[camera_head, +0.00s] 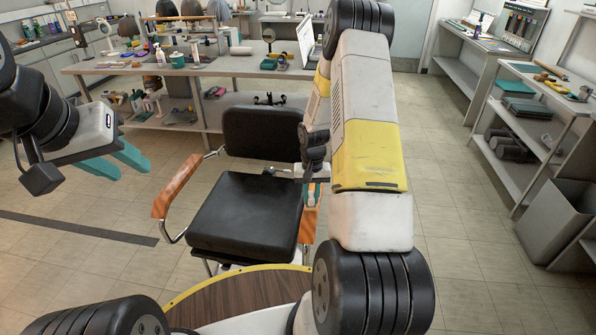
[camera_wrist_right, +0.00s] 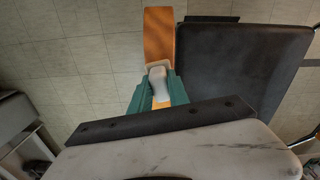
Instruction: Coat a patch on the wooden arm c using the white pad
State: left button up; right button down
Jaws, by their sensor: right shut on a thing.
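The black chair has two orange wooden arms, one on the left (camera_head: 177,186) and one on the right (camera_head: 309,222); no label shows which is c. My right gripper (camera_head: 313,186) is over the right-hand wooden arm, partly hidden by my own arm in the head view. In the right wrist view its teal fingers (camera_wrist_right: 158,90) are shut on the white pad (camera_wrist_right: 158,76). The pad overlaps the orange wooden arm (camera_wrist_right: 159,35); I cannot tell whether it touches. My left gripper (camera_head: 124,164) is open and empty, left of the chair.
The black seat (camera_head: 246,218) is beside the pad. A workbench (camera_head: 225,68) with bottles and mirrors stands behind the chair. Shelving (camera_head: 530,135) and a grey bin (camera_head: 557,222) are at the right. Open tiled floor (camera_head: 455,205) lies between.

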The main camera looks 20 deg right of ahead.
aim_at(311, 195)
jog(key=shift+s+r, duration=0.1)
jog(key=shift+r, duration=2.9)
